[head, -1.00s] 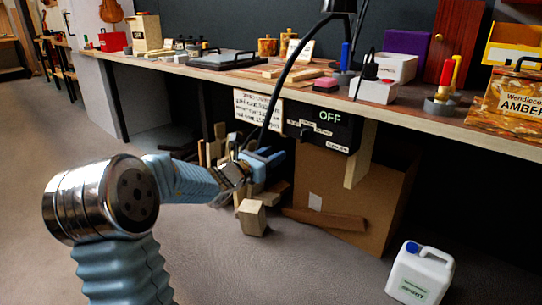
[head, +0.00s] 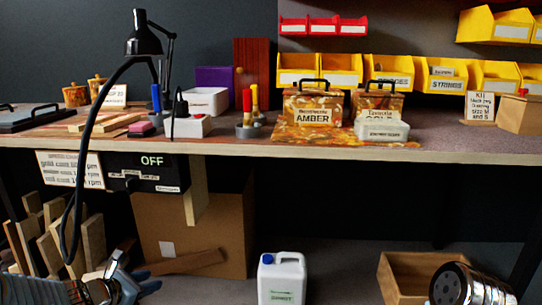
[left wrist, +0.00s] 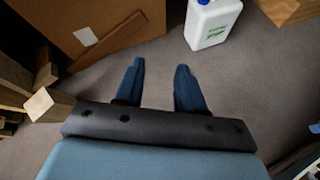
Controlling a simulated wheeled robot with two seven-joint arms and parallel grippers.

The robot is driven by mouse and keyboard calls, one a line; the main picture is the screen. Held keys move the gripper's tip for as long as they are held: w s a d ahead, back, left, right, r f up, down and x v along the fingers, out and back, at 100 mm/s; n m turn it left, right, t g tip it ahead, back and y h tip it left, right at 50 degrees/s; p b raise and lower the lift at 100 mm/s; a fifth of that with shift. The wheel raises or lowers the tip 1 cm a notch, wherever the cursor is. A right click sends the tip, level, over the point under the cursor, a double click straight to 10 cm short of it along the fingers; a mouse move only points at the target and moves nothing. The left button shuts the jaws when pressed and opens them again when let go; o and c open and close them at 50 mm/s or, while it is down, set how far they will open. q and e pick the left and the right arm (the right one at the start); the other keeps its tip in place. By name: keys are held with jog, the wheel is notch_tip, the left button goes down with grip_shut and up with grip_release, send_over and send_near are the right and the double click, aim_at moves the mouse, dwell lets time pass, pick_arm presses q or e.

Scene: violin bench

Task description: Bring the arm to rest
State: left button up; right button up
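My left gripper (head: 143,281) is low at the left of the head view, below the bench edge and in front of the cardboard and wood offcuts. In the left wrist view its two blue fingers (left wrist: 159,80) stand apart, with only grey floor between them. It is open and empty. A chrome joint of my own arm (head: 462,287) shows at the bottom right of the head view. My right gripper is out of view.
The bench (head: 350,155) spans the head view, with a black switch box marked OFF (head: 150,172) below it. A black cable (head: 68,215) hangs near my left arm. Wood offcuts (head: 92,238), a cardboard box (head: 215,220), a white jug (head: 281,280) and a wooden crate (head: 405,272) stand underneath.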

pick_arm(q)
jog(key=s+d+f+m+g, duration=0.5)
jog(key=s+d+f+m, duration=0.7)
jog(key=f, duration=0.3)
jog(key=s+d+f+m+g, duration=0.5)
jog(key=s+d+f+m, duration=0.4)
jog(key=s+f+m, duration=0.45)
notch_tip(320, 180, up, 14)
jog(key=d+m+p, duration=0.1)
jog(key=p, duration=1.4)
jog(key=shift+w, duration=0.4)
jog(key=shift+c, duration=0.4)
